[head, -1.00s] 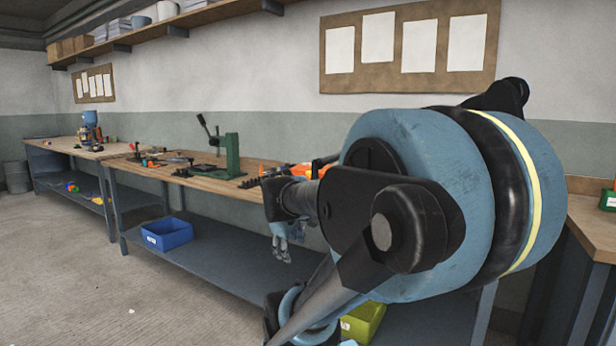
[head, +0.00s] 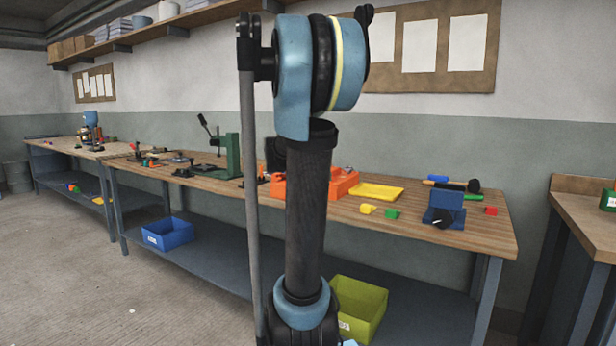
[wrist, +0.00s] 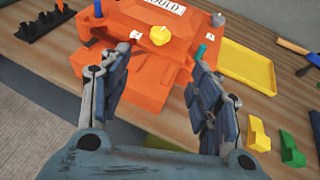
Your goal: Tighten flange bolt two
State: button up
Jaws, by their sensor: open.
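The orange mould (wrist: 120,25) lies below my gripper (wrist: 160,62) in the wrist view, with a white label reading partly "OULD". My gripper is open and empty, its fingers apart above the mould's near side. A teal bolt-like peg (wrist: 201,52) stands by the right finger, beside a small white tag (wrist: 210,37). A blue peg (wrist: 97,8) stands at the far left, and a yellow knob (wrist: 160,35) sits between. The tag numbers are too small to read, so I cannot tell which is bolt two. In the head view the mould (head: 345,184) is partly behind my arm, which hides the gripper.
A yellow tray (wrist: 245,68) lies right of the mould, with yellow (wrist: 258,134) and green (wrist: 291,150) blocks nearer. A black rack (wrist: 45,25) is at left. A green press (head: 228,155) stands further left on the wooden bench (head: 470,235).

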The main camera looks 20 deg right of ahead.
jog(key=shift+x, duration=8.65)
jog(key=shift+r, duration=0.1)
jog(key=c, duration=1)
jog(key=shift+a, duration=0.1)
jog(key=shift+c, duration=0.2)
